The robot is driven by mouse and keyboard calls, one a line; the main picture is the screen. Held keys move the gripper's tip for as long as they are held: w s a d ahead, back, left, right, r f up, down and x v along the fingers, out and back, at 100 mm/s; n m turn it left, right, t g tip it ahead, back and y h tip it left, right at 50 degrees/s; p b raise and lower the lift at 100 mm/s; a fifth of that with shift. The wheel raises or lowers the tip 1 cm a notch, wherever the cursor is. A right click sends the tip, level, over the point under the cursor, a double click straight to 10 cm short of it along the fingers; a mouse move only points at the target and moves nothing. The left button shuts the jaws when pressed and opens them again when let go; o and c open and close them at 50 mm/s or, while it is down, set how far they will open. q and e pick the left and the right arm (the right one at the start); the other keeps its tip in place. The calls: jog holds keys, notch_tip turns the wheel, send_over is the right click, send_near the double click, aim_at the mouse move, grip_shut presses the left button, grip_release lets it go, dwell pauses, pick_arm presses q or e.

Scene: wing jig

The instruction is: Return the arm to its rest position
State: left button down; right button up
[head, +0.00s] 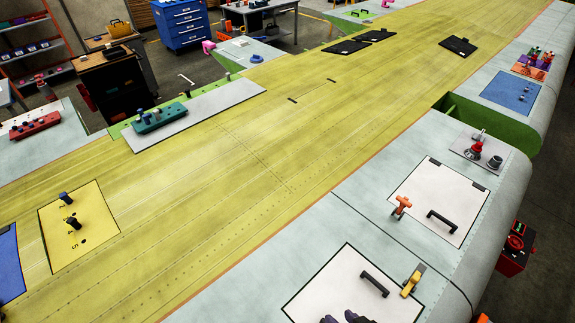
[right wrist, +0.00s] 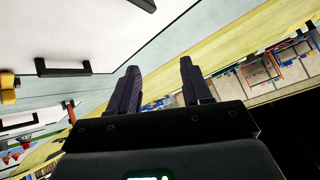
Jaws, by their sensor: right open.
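My right gripper (head: 342,318) shows only as dark fingertips at the bottom edge of the head view, over the nearest white panel (head: 318,283). In the right wrist view its two dark fingers (right wrist: 158,82) stand apart with nothing between them. The rest of my right arm is out of the head view. My left gripper and arm are not in view.
The near panel carries a black handle (head: 375,284) and a yellow clamp (head: 411,281) close to the gripper. A second white panel (head: 425,200) has an orange clamp (head: 402,205) and a black handle (head: 442,222). The yellow-green wing skin (head: 240,190) is mostly clear.

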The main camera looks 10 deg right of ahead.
jog(key=s+d+r+n+g+h, duration=0.1)
jog(key=s+d+g+h, duration=0.2)
jog(key=s+d, duration=0.3)
jog(key=shift+s+n+g+h, duration=0.3)
jog(key=shift+s+g, duration=0.15)
jog(key=shift+g, duration=0.45)
dwell(1.0)
